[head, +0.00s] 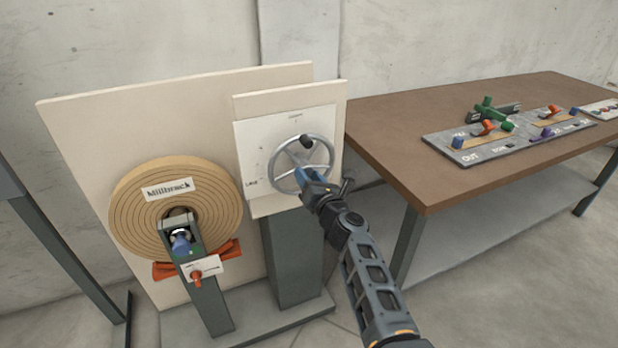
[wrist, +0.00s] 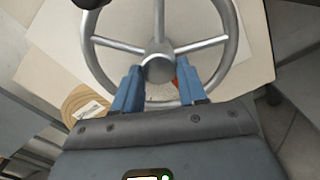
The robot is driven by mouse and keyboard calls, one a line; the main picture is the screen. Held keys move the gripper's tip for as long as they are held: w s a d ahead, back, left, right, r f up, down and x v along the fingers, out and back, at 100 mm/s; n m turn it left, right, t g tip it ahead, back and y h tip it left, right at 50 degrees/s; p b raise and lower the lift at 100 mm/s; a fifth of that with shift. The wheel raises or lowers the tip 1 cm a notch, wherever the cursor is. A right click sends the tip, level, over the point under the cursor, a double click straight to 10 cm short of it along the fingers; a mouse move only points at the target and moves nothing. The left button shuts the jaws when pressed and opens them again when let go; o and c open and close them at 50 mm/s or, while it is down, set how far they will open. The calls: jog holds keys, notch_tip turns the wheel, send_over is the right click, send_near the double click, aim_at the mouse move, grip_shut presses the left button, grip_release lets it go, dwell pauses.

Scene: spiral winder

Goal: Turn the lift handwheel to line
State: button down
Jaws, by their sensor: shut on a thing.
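The lift handwheel (head: 326,160) is a grey metal ring with spokes, a round hub and a dark knob (head: 306,141), mounted on a white dial plate (head: 262,143). In the head view the knob is near the top of the wheel. A mark at the plate's lower left (head: 251,183) seems to read LINE; another small label is at the top. My gripper (head: 306,174) reaches the wheel from the lower right. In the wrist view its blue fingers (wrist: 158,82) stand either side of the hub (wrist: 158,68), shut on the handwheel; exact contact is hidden. A small orange-red bit shows behind the right finger.
A brown-topped table (head: 400,130) at right bears a control panel (head: 480,150) with coloured knobs. Clear floor lies between the stand and table.

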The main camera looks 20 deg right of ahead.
dwell(0.4)
jog(key=c, duration=0.6)
grip_release()
jog(key=shift+c, duration=0.2)
jog(key=s+p, duration=0.1)
jog(key=s, duration=0.6)
jog(key=shift+s+p, duration=0.4)
jog(key=shift+c, duration=0.4)
